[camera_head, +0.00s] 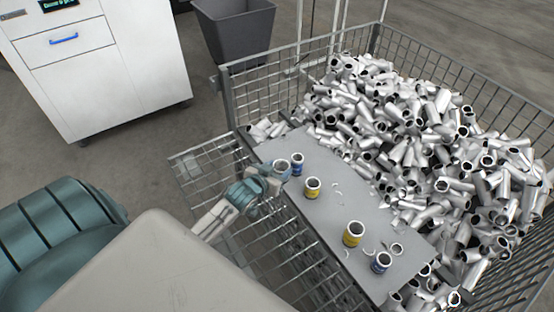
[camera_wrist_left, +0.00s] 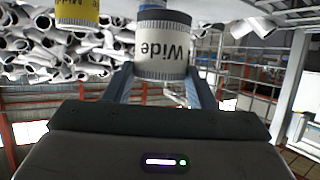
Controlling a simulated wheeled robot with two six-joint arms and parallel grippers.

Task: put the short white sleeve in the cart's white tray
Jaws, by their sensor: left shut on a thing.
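My left gripper (camera_head: 270,181) is over the far left part of a grey board (camera_head: 325,214) and is shut on a white sleeve (camera_head: 281,169). In the left wrist view the white sleeve (camera_wrist_left: 163,45) stands upright between the two fingers and its label reads "Wide". Its lower end shows below the label, but I cannot tell whether it touches the board. The cart's white tray cannot be made out in either view. My right gripper is not in view.
A wire cage (camera_head: 228,100) full of metal tubes lies behind. A white cabinet (camera_head: 105,75) and dark bin (camera_head: 235,35) stand upper left.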

